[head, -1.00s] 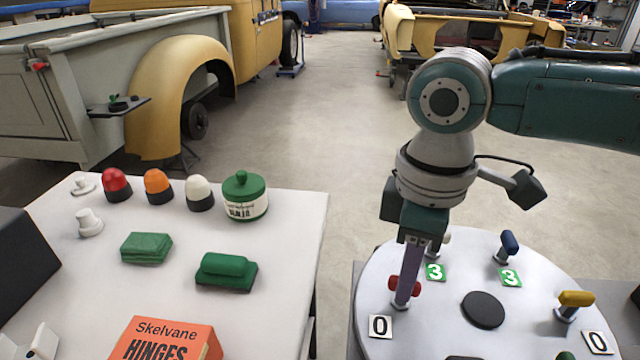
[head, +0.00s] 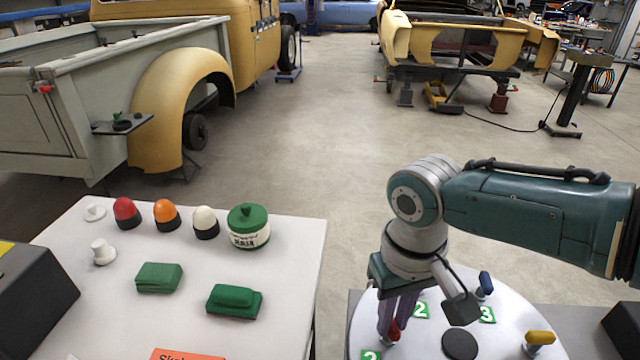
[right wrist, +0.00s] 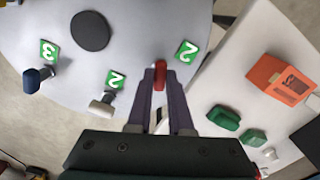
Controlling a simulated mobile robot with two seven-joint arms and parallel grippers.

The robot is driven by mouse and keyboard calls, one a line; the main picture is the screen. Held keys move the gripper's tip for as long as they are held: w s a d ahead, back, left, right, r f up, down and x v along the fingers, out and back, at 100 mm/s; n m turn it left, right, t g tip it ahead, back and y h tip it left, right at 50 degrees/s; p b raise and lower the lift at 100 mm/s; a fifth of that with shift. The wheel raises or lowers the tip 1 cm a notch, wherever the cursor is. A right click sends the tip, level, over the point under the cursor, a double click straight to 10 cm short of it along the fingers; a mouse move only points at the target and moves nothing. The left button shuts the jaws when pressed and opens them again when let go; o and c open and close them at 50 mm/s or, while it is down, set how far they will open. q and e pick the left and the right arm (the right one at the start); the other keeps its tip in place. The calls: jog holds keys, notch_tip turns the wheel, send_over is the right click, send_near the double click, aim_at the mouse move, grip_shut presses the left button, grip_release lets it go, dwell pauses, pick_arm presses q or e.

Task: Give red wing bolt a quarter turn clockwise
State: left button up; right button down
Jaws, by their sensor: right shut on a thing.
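The red wing bolt (head: 395,331) stands near the left edge of a round white plate (head: 372,318). My right gripper (head: 392,336) points down and is shut on its wing. In the right wrist view, the red wing (right wrist: 160,76) lies lengthwise between the two purple-grey fingers (right wrist: 160,84). In the head view, the fingers hide part of the bolt. My left gripper is out of view.
The plate also bears a white wing bolt (right wrist: 103,103), a blue one (head: 485,284), a yellow one (head: 540,338) and a black disc (head: 460,344). At left, a white table (head: 290,300) holds coloured domes, green blocks, a jar (head: 249,227) and an orange box (head: 188,354).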

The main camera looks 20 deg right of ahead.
jog(key=shift+m+p, duration=0.65)
jog(key=shift+m, duration=1.05)
jog(key=c, duration=0.8)
grip_release()
notch_tip(320, 180, up, 10)
jog(key=p, duration=0.4)
